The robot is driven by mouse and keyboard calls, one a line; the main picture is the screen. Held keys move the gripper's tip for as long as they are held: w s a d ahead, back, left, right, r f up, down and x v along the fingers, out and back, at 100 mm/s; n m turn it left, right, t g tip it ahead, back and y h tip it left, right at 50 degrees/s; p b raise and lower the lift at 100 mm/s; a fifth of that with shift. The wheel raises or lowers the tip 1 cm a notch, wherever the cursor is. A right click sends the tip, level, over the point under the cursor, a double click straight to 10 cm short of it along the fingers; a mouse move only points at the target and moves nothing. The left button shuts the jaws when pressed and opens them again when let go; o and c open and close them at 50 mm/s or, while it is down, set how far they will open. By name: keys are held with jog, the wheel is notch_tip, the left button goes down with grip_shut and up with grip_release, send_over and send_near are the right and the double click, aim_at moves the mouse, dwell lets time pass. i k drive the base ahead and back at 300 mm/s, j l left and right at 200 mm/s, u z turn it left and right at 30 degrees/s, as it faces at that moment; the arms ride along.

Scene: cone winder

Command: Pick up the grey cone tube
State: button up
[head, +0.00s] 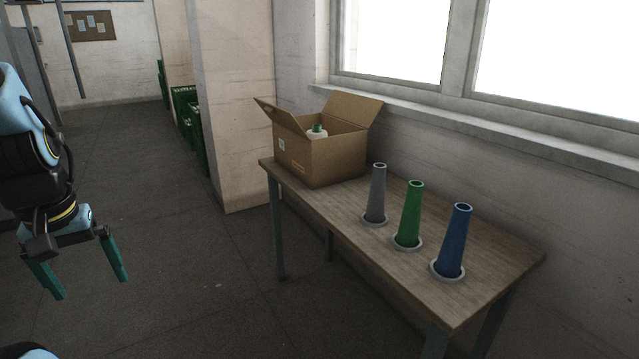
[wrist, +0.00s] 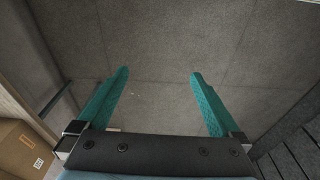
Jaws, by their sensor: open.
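The grey cone tube (head: 377,193) stands upright in a round ring holder on the wooden table (head: 490,267), in the head view. It is the farthest back of three cone tubes. A green cone tube (head: 411,215) and a blue cone tube (head: 454,241) stand upright in their own rings beside it. My gripper (head: 92,288) is at the left of the head view, well apart from the table, fingers pointing down. It is open and empty. In the wrist view its two teal fingers (wrist: 160,75) are spread apart over bare floor; no tube shows there.
An open cardboard box (head: 322,158) with a white and green item (head: 317,131) inside stands at the table's back end. A wall and window sill (head: 480,128) run behind the table. Green crates (head: 188,115) stand by the pillar (head: 235,100). The floor (head: 170,260) between gripper and table is clear.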

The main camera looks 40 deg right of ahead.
aim_at(375, 206)
jog(key=i+z, duration=0.2)
jog(key=z, duration=0.7)
jog(key=i+j+z, duration=0.2)
jog(key=i+z, duration=0.15)
jog(key=i, duration=0.2)
jog(key=i+j+z, duration=0.4)
jog(key=i+j, duration=0.25)
jog(key=i, duration=0.15)
jog(key=i+j, duration=0.25)
jog(key=i+z, duration=0.05)
jog(key=i, duration=0.05)
